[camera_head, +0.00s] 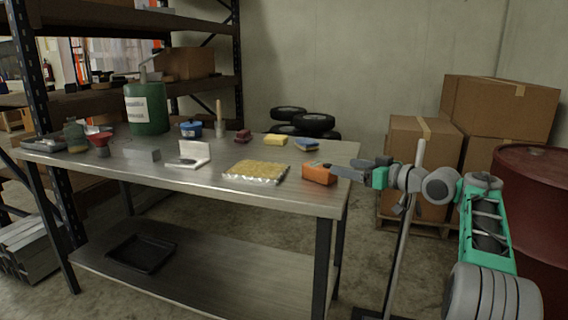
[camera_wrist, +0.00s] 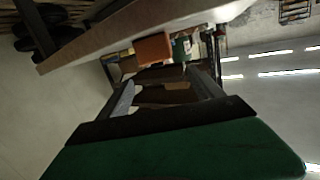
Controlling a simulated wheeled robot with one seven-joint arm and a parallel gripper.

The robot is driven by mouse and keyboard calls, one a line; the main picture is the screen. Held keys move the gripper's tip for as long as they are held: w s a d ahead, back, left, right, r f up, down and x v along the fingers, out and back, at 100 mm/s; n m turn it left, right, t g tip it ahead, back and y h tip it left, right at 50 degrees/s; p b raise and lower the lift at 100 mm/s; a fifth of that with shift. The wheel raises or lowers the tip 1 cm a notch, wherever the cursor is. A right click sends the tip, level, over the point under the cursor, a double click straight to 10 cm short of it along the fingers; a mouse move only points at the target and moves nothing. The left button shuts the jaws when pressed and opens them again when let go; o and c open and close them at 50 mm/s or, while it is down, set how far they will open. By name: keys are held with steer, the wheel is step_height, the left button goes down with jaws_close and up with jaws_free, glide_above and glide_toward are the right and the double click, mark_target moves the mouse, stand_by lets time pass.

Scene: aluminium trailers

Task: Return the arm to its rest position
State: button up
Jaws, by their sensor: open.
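My arm reaches in from the right side of the head view, roughly level with the table top. My gripper (camera_head: 338,170) points left at the right end of the workbench (camera_head: 215,183). In the wrist view my gripper (camera_wrist: 164,90) has its two fingers apart with nothing held between them. An orange box (camera_head: 318,175) stands near the bench's right front corner, close to the fingertips in the head view. The orange box (camera_wrist: 153,48) also shows beyond the fingers in the wrist view; the exact gap is hard to tell.
Cardboard boxes (camera_head: 424,142) and a red drum (camera_head: 538,205) stand at the right. Tyres (camera_head: 313,122) lie behind the bench.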

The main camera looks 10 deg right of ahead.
steer(key=s+a+r+m+g+h+p, duration=0.2)
steer(key=a+r+h+p, duration=0.1)
steer(key=a+r+p, duration=0.5)
steer(key=s+a+m+g+h+p, duration=0.25)
steer(key=s+a+p, duration=0.25)
steer(key=s+p, duration=0.4)
steer(key=s+f+g+h+p, duration=0.1)
steer(key=s+p, duration=0.2)
steer(key=s, duration=0.5)
steer(key=s+f+m+g+h+p, duration=0.1)
steer(key=s+f+g+h+p, duration=0.1)
steer(key=s, duration=0.6)
steer(key=s+f+m+g+h+p, duration=0.1)
steer(key=s+p, duration=0.3)
steer(key=s, duration=0.5)
steer(key=shift+d+f+g+h+p, duration=0.3)
steer(key=shift+f+g+h+p, duration=0.05)
steer(key=shift+f+g, duration=0.2)
steer(key=shift+s, duration=0.1)
